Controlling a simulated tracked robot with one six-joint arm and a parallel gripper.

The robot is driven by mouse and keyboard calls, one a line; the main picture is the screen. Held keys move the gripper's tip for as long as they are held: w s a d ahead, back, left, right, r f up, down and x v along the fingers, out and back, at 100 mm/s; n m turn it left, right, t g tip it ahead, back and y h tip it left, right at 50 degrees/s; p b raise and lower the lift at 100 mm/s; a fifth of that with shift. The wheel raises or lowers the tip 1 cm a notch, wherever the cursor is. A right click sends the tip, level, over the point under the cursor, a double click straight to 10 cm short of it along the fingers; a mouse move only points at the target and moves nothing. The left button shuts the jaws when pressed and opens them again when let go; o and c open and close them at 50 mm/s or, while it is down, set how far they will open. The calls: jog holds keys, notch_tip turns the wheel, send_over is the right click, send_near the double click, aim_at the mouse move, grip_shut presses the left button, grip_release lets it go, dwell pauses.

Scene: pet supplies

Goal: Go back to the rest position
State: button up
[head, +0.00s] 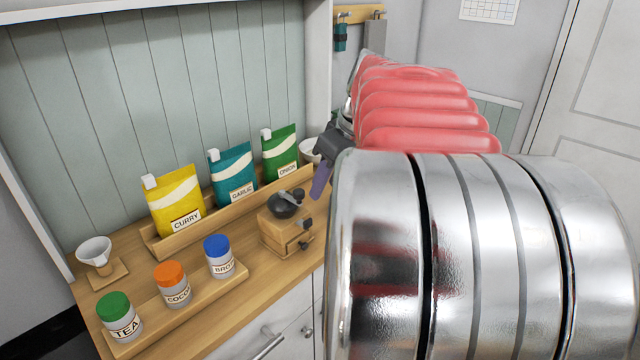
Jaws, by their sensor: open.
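My arm fills the right half of the head view, with large silver links and a red ribbed section. My gripper (321,178) shows only in part at the left edge of the arm, as a dark grey piece with a purple finger pointing down. It is in the air above the right end of the wooden counter (215,300), close to the grinder. I see nothing held in it. The rest of the gripper is hidden behind my arm.
Yellow curry (174,205), teal garlic (232,172) and green onion (280,152) pouches stand in a wooden rack. Tea (119,318), cocoa (172,285) and blue-lidded (220,257) jars stand in front. A grinder (287,228) is at right, a white funnel (95,252) at left.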

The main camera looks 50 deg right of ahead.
dwell(0.5)
jog(key=s+a+f, duration=0.2)
jog(key=s+a, duration=0.1)
jog(key=a, duration=0.7)
jog(key=s+a+f, duration=0.2)
jog(key=a+f, duration=0.1)
jog(key=a, duration=0.8)
jog(key=s+a+f+t, duration=0.1)
jog(key=s+a+f, duration=0.2)
jog(key=a, duration=0.7)
jog(key=shift+s+a, duration=0.3)
jog(key=shift+a, duration=0.1)
jog(key=shift+f, duration=0.1)
